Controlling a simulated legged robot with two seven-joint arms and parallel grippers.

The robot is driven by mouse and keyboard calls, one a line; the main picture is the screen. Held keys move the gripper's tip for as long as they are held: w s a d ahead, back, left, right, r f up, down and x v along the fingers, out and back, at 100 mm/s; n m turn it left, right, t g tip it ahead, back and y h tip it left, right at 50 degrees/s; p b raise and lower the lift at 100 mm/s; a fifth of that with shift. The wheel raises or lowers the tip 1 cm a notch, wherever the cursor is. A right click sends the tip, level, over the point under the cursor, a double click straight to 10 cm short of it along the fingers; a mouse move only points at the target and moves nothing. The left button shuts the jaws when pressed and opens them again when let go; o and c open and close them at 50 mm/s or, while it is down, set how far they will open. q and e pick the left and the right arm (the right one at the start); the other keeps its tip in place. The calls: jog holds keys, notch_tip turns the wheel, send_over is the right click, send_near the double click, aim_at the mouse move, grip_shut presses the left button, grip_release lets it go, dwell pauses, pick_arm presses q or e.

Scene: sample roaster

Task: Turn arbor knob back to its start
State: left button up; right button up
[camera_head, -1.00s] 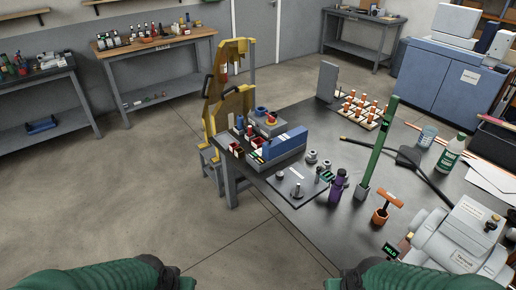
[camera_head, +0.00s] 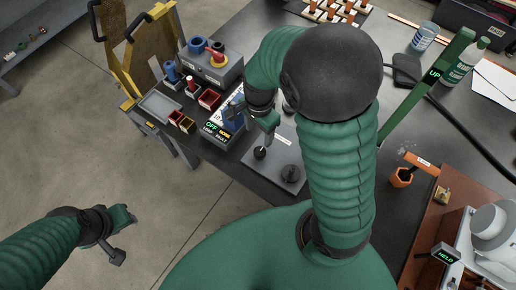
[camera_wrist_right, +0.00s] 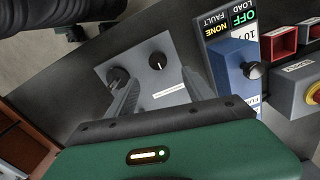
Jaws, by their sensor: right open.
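A grey plate (camera_head: 278,139) lies on the dark table with two black knobs, a nearer one (camera_head: 291,173) and one farther left (camera_head: 260,153). I cannot read which is the arbor knob. In the right wrist view the plate (camera_wrist_right: 172,96) carries a larger dark knob (camera_wrist_right: 118,77) and a smaller knob with a white pointer line (camera_wrist_right: 158,62). My right gripper (camera_wrist_right: 160,88) is open over the plate, its fingers spread and empty, with one finger close to the larger knob. My left gripper (camera_head: 118,236) hangs over the floor at lower left; its jaws are unclear.
A blue block with a display reading OFF and NONE (camera_wrist_right: 232,72) stands beside the plate.

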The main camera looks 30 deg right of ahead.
aim_at(260, 151)
notch_tip(260, 151, down, 11)
jog(key=b, duration=0.3)
jog(key=shift+s+d+r, duration=0.1)
jog(key=shift+s+r, duration=0.05)
jog(key=shift+r, duration=0.05)
jog(key=shift+f, duration=0.5)
jog(key=shift+s, duration=0.1)
jog(key=shift+c, duration=0.3)
jog(key=shift+r, duration=0.1)
grip_shut()
